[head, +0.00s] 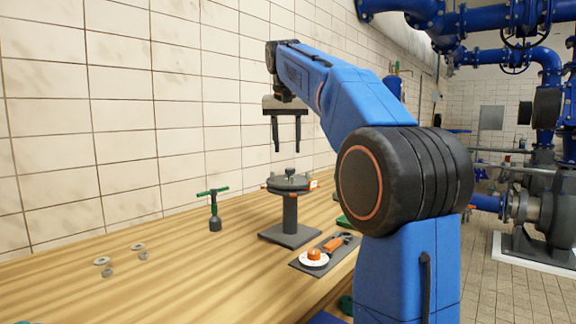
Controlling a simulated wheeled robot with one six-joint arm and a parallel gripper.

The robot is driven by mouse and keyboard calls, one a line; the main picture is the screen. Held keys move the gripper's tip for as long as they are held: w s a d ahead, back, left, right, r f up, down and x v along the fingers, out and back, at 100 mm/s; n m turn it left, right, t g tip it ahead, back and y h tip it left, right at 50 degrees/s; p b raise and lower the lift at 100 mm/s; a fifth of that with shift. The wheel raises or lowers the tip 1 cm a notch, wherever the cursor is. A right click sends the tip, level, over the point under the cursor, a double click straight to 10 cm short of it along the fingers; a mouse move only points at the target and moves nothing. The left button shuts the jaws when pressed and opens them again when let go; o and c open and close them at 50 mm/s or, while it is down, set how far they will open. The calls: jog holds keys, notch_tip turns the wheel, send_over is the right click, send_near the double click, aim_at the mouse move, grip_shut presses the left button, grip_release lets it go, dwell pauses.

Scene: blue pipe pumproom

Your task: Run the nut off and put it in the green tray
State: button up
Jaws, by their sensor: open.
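A dark nut-like piece (290,172) sits on top of a round grey flange (288,183) carried by a post on a square base. Its thread cannot be made out. My gripper (287,149) points down above the flange with its two dark fingers apart and nothing between them. The fingertips are a little above the nut and apart from it. A green edge (343,222), perhaps the green tray, shows just right of the stand; my arm hides the rest of it.
A dark mat (300,264) in front of the stand bears a white dish (314,259) with an orange piece and an orange-handled tool (336,243). A green T-handled tool (214,210) stands left. Small rings (102,261) and nuts lie further left. The tiled wall is close behind.

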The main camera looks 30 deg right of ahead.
jog(key=x, duration=0.8)
jog(key=shift+s, duration=0.1)
